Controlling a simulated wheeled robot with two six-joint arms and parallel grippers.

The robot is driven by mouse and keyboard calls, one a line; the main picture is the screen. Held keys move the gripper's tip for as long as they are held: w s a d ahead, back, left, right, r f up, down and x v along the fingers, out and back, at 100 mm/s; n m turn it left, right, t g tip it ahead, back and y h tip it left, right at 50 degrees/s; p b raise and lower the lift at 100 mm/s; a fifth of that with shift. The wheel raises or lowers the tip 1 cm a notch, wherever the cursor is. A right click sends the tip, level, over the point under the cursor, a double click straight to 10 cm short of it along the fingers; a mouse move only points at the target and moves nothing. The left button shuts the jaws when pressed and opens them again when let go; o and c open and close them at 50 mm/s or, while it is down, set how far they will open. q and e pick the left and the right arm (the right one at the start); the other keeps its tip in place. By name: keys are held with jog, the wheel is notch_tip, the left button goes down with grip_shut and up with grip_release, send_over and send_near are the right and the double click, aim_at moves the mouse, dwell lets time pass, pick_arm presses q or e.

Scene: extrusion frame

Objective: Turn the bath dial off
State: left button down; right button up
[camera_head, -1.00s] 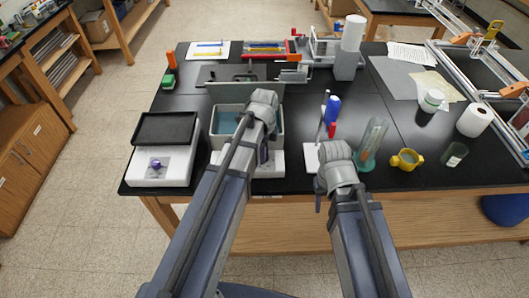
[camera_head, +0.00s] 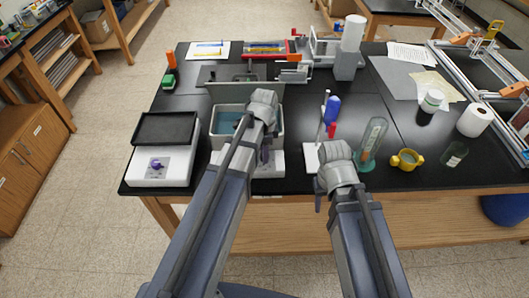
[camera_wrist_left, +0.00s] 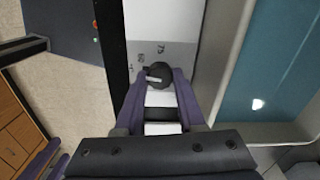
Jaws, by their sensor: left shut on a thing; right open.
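The water bath (camera_head: 277,140) is a grey-white open basin with blue water, standing near the front edge of the black bench. My left gripper (camera_head: 264,157) reaches down at its front, mostly hidden behind my own arm. In the left wrist view, the black round dial (camera_wrist_left: 159,73) with a pale pointer mark sits on the light front panel. The purple fingers of my left gripper (camera_wrist_left: 160,82) are closed on either side of the dial. My right gripper (camera_head: 319,195) is open and empty by the bench's front edge, largely hidden by its wrist.
A hotplate with a purple knob and a black top (camera_head: 165,128) stands left of the bath. A white-based stand with a blue item (camera_head: 332,108) is close to that gripper.

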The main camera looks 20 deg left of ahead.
pick_arm(q)
jog(key=n, duration=0.4)
jog(key=shift+n, duration=0.3)
jog(key=n, duration=1.4)
jog(key=shift+n, duration=0.3)
jog(key=c, duration=0.5)
grip_release()
jog(key=shift+r, duration=0.1)
